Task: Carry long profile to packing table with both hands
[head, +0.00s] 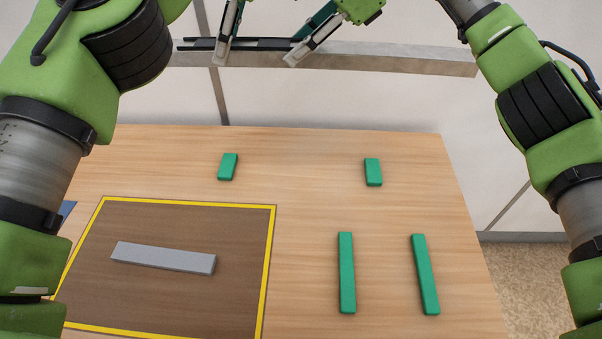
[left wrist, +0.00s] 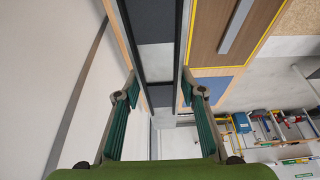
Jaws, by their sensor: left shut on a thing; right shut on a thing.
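The long profile (head: 400,61) is a pale grey bar with a dark strip along its upper left part. It lies nearly level across the top of the head view, seen above the table's far edge. My left gripper (head: 222,62) is shut on it left of its middle. My right gripper (head: 293,60) is shut on it nearer its middle. In the left wrist view, the fingers of my left gripper (left wrist: 160,92) stand on either side of the dark-edged profile (left wrist: 155,25). The wooden table (head: 310,200) lies below; whether it is the packing table, I cannot tell.
A brown area with a yellow border (head: 270,245) holds a grey bar (head: 165,258). Two short green blocks (head: 228,167) (head: 373,172) and two long green bars (head: 347,272) (head: 425,274) lie on the table. Shelves with tools (left wrist: 265,125) show in the left wrist view.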

